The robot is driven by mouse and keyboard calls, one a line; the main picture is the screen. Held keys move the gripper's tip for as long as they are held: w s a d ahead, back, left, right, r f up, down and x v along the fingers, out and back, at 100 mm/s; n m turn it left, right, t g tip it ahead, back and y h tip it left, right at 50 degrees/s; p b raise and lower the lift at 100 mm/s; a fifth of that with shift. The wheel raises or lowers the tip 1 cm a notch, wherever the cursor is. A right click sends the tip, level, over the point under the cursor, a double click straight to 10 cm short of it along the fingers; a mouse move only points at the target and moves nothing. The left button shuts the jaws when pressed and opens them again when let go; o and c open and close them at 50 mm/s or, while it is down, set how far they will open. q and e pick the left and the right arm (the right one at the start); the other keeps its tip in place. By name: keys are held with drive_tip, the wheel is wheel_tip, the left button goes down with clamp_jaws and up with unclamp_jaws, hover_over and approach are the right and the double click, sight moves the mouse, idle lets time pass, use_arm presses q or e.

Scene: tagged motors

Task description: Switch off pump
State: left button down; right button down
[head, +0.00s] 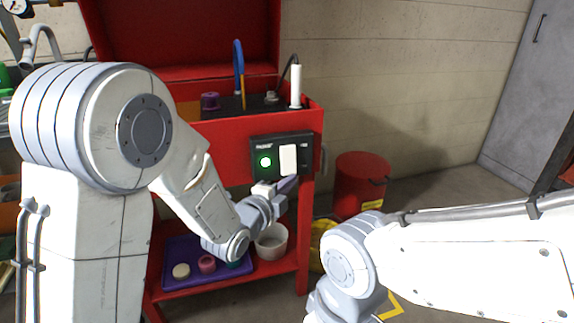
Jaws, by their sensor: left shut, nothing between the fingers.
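A black switch panel (255,147) is fixed to the front of the red cart. It carries a lit green lamp (265,162) on the left and a white rocker switch (288,158) on the right. The panel's small lettering is too small to read surely. My left gripper (287,185) is shut and empty, just below the white switch. Whether its tips touch the switch or panel cannot be told. My right arm comes in from the right; its gripper is not visible.
The red cart (222,137) has a raised lid. Its lower shelf holds a purple tray (180,252) with small round parts and a white bowl (271,243). A red bin (360,180) stands right of the cart. A grey cabinet (525,90) is at far right.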

sight(295, 168)
use_arm(q)
drive_tip(key=w, duration=0.3)
drive_tip(key=w+f+p, duration=0.1)
drive_tip(key=w, duration=0.1)
drive_tip(key=shift+w+a, duration=0.15)
drive_tip(key=shift+a, duration=0.1)
